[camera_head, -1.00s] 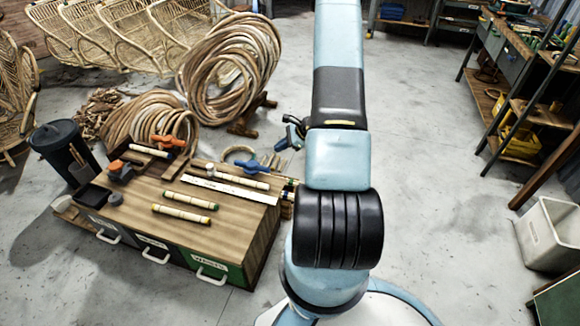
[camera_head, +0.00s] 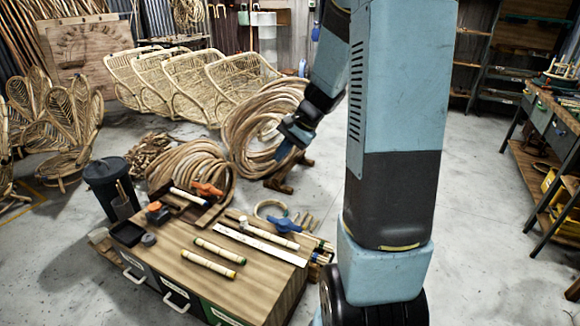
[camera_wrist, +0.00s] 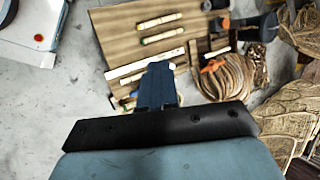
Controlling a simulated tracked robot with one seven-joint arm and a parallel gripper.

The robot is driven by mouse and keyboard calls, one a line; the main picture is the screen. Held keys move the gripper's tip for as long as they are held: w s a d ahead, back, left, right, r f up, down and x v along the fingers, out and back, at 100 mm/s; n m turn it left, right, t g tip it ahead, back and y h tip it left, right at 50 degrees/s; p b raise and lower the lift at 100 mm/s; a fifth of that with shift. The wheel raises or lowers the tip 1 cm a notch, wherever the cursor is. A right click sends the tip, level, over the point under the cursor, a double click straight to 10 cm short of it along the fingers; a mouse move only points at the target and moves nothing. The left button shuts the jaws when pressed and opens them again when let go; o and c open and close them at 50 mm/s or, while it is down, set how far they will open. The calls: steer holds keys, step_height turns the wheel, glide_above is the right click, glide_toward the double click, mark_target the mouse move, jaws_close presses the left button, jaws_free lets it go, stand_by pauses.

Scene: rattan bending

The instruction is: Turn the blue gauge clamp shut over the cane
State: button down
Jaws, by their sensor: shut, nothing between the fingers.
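The blue gauge clamp (camera_head: 284,225) is on the far right part of the wooden worktop in the head view. A pale cane (camera_head: 288,241) lies beside it, and I cannot tell how far the clamp's arm reaches over that cane. In the wrist view my gripper hides the clamp's area. My gripper (camera_head: 281,154) hangs in the air in front of the big rattan coil, above and apart from the clamp. Its blue fingers (camera_wrist: 157,80) are together and empty in the wrist view, pointing toward the worktop (camera_wrist: 115,30).
An orange clamp (camera_head: 207,189) stands at the worktop's back with another cane. Two loose canes (camera_head: 213,251) and a steel rule (camera_head: 262,244) lie on the top. A dark bin (camera_head: 108,186) stands left, rattan coils (camera_head: 262,130) behind.

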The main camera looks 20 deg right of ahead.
steer(key=s+a+r+n+t+h, duration=0.1)
steer(key=s+a+r+n+h, duration=0.1)
steer(key=s+r, duration=0.3)
steer(key=s+a+r+n+t+h, duration=0.1)
steer(key=s+r+n, duration=0.3)
steer(key=s, duration=0.6)
steer(key=s+a+r+n+t+h, duration=0.1)
steer(key=s+a+r+n+h, duration=0.1)
steer(key=s+r, duration=0.6)
steer(key=shift+a+n+h, duration=0.35)
steer(key=shift+n+h, duration=0.15)
steer(key=shift+n, duration=0.6)
